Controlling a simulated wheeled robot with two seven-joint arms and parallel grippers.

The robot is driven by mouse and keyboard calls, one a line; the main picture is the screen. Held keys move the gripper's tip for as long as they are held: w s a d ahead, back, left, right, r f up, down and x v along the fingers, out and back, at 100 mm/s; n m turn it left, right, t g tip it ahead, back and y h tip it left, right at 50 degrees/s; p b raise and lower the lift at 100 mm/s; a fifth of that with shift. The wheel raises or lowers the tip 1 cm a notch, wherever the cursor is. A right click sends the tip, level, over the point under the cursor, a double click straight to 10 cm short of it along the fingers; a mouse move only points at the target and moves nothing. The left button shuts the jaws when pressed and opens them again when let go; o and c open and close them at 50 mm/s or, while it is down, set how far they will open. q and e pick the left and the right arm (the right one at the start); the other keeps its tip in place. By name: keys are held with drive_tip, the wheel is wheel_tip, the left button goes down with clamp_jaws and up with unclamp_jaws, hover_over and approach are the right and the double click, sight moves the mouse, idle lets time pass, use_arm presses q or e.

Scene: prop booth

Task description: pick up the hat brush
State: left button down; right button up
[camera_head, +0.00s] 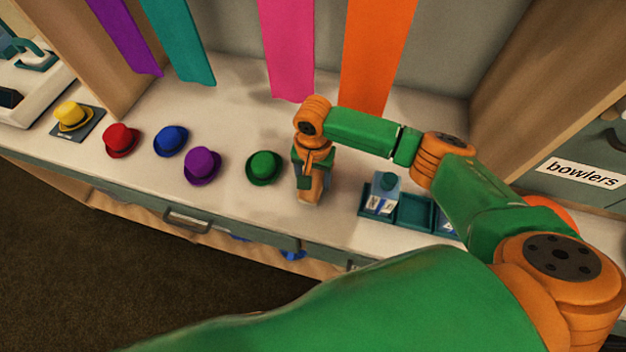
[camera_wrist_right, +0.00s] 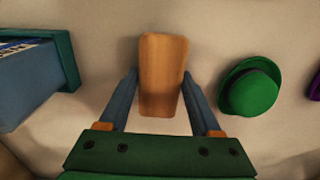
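The hat brush (camera_wrist_right: 163,72) shows in the right wrist view as a rounded wooden block on the pale counter. My right gripper (camera_wrist_right: 161,80) is around it, one blue-grey finger on each side. The fingers look open, with a narrow gap at the left side; on the right the finger is very close to the wood. In the head view my right gripper (camera_head: 309,184) points down at the counter and mostly hides the brush. My left gripper is not in view.
A green hat (camera_head: 265,168) sits just left of my right gripper, with purple (camera_head: 203,166), blue (camera_head: 170,141), red (camera_head: 121,140) and yellow (camera_head: 73,116) hats further left. A teal tray (camera_head: 414,212) with a blue box (camera_head: 383,194) stands to the right. Coloured strips hang behind.

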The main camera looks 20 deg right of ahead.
sight(313, 172)
drive_tip(key=c, duration=0.7)
drive_tip(key=shift+c, duration=0.9)
wheel_tip(313, 172, up, 3)
drive_tip(key=shift+r, duration=0.1)
drive_tip(key=s+d+r+p, duration=0.2)
drive_tip(key=s+r, duration=0.8)
drive_tip(key=s, duration=0.3)
drive_tip(key=shift+s+d, duration=0.3)
drive_tip(key=shift+s, duration=0.1)
drive_tip(key=shift+f, duration=0.1)
